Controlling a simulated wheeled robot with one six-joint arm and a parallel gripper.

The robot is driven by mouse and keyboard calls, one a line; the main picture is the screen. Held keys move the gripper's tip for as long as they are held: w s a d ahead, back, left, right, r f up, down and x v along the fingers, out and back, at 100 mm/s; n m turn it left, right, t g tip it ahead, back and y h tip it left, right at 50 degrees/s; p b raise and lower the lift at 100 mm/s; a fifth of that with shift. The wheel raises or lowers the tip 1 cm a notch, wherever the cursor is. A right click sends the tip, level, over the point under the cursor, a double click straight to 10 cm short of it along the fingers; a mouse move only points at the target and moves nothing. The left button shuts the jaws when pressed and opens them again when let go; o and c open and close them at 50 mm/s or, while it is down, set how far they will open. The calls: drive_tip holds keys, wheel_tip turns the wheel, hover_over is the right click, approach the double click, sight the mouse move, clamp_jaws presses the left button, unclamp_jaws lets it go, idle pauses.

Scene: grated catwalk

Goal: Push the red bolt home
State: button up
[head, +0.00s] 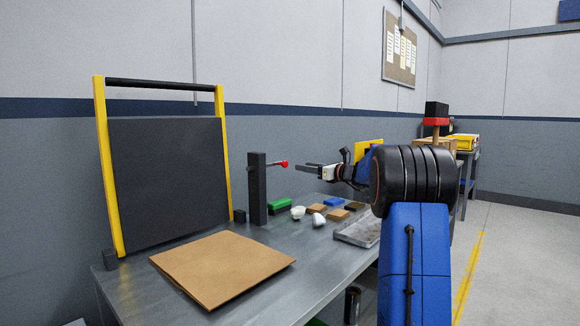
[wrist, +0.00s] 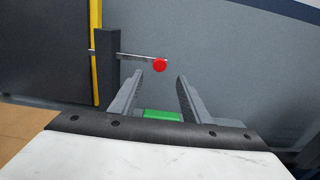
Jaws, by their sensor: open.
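The red bolt shows as a red knob (head: 284,163) on the end of a thin metal rod that sticks out to the right of a dark upright post (head: 257,190). In the wrist view the red knob (wrist: 159,65) is ahead of my gripper (wrist: 158,78), between the lines of its two fingers and slightly beyond their tips. The rod runs left from it to the post (wrist: 106,68). In the head view my gripper (head: 300,166) is open and empty, to the right of the knob and at about its height. I see no contact between them.
The post stands on a metal table (head: 215,305) near a dark panel in a yellow frame (head: 105,150). A cardboard sheet (head: 222,268) lies in front. Below my gripper are a green block (head: 281,205), white pieces (head: 298,212), several small blocks and a grey tray (head: 358,234).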

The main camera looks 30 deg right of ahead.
sight(286, 164)
drive_tip(key=x, duration=0.9)
drive_tip(key=shift+w+a+f, duration=0.1)
drive_tip(key=shift+w, duration=0.1)
drive_tip(key=shift+c, duration=0.3)
